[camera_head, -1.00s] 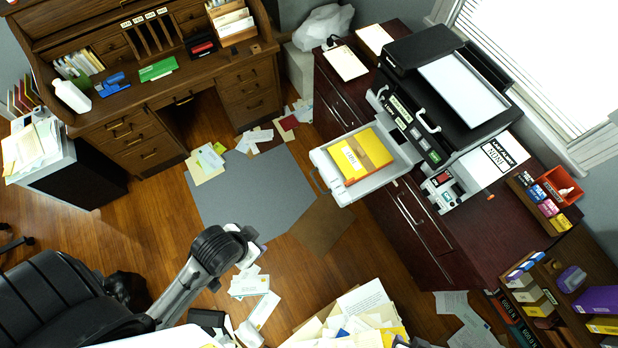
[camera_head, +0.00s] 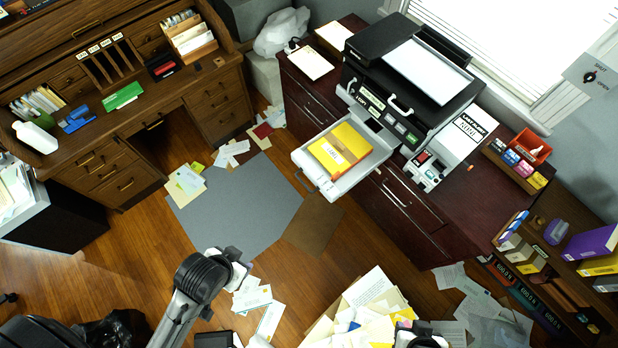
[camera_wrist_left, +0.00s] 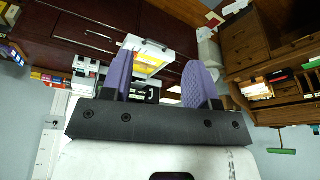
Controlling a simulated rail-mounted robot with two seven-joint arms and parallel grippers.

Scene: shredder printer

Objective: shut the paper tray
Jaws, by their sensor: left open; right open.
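The paper tray (camera_head: 312,176) is light grey and sticks out from the front of the black and white printer (camera_head: 400,95). My right gripper (camera_head: 421,337) shows only partly at the bottom edge, apart from the tray.
The printer stands on a dark red cabinet (camera_head: 425,235). A pile of papers (camera_head: 365,315) lies at the lower middle. A grey mat (camera_head: 235,205) and loose sheets cover the floor left of the tray. A wooden desk (camera_head: 100,150) stands at the left.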

